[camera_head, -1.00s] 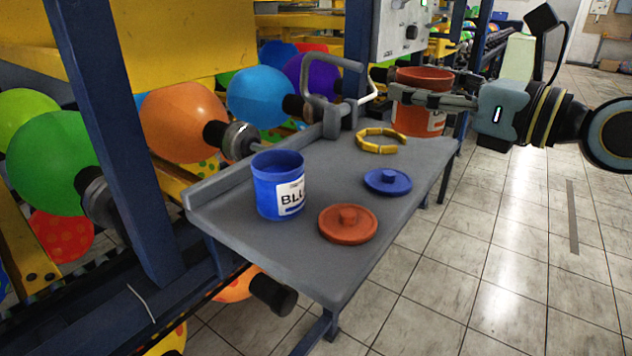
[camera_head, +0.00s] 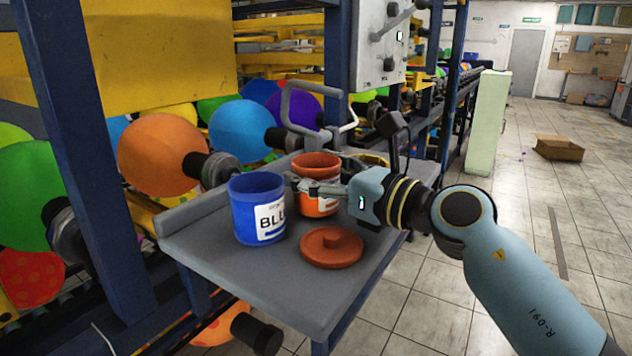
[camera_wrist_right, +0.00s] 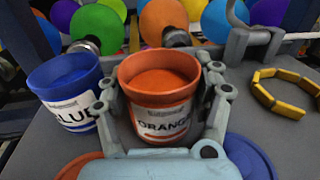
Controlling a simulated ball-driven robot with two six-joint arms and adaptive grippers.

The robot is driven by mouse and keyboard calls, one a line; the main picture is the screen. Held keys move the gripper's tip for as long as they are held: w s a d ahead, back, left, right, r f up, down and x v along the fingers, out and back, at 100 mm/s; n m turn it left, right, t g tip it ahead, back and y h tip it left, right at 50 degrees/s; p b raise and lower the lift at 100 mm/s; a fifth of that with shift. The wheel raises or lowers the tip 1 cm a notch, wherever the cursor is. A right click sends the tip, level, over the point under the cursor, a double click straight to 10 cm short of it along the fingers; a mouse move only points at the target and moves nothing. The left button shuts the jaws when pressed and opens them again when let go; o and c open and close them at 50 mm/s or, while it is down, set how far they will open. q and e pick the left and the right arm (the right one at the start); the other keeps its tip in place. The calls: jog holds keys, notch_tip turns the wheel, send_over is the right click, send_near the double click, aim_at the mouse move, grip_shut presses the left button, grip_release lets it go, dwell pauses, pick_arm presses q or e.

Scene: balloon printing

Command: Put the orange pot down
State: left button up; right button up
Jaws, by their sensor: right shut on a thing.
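The orange pot (camera_head: 318,169) is between the fingers of my right gripper (camera_head: 321,172), upright, right of the blue pot (camera_head: 256,210). In the right wrist view the fingers close around the sides of the orange pot (camera_wrist_right: 158,104), and its label faces the camera. It is at the grey table (camera_head: 215,262); whether its base touches the top cannot be told, as gripper and fingers hide part of it. The blue pot also shows in the wrist view (camera_wrist_right: 65,90), a small gap away. My left gripper is not in view.
The orange lid (camera_head: 331,247) lies in front of the pots. The blue lid (camera_wrist_right: 250,158) shows partly beside the gripper in the wrist view. A yellow ring (camera_wrist_right: 284,92) lies to the right there. A grey bent handle (camera_head: 303,110) stands at the table's back.

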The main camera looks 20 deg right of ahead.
jog(key=shift+f, duration=0.2)
jog(key=shift+f, duration=0.15)
jog(key=o, duration=1.1)
